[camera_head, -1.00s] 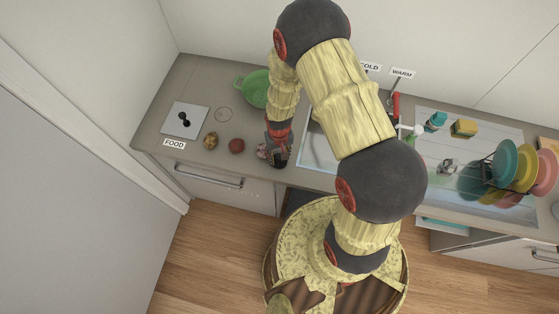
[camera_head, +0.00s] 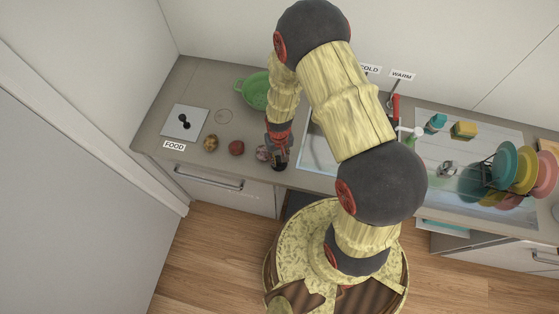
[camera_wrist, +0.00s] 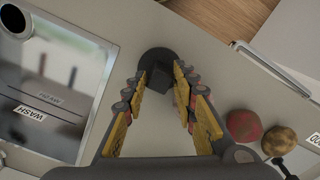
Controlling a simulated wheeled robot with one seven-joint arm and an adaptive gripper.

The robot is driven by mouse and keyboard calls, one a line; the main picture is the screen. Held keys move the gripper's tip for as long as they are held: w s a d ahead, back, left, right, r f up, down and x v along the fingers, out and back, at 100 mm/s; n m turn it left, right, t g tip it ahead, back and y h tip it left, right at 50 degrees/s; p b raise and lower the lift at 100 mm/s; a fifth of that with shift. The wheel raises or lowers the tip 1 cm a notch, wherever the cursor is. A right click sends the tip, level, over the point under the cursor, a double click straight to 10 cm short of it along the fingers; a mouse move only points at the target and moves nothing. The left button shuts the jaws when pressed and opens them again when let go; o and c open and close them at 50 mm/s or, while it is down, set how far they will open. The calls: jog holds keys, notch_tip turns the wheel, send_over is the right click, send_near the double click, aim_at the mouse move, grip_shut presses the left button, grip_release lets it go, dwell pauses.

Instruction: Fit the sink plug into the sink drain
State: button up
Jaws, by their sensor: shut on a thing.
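My gripper (camera_wrist: 180,100) is shut on the dark sink plug (camera_wrist: 157,59), a round disc with a blocky handle between the fingertips. In the head view my gripper (camera_head: 278,155) is over the counter strip just left of the sink (camera_head: 316,157), with the plug's dark shape (camera_head: 279,167) at its tip near the front edge. In the wrist view the sink (camera_wrist: 55,85) lies to the left, apart from the plug. A dark round opening with a pale rim (camera_wrist: 15,20), which looks like the sink drain, shows at the upper-left corner. My arm hides much of the sink in the head view.
A red round food (camera_head: 236,148), a brown one (camera_head: 210,142) and a pinkish one (camera_head: 263,153) lie left of my gripper. A green colander (camera_head: 255,90) stands behind. A dish rack with plates (camera_head: 515,170) is at the right. A drawer handle (camera_wrist: 270,68) projects below the counter front.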

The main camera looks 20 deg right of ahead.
aim_at(279, 158)
jog(key=shift+r+p, duration=1.55)
jog(key=shift+r, duration=1.05)
jog(key=shift+f, duration=0.1)
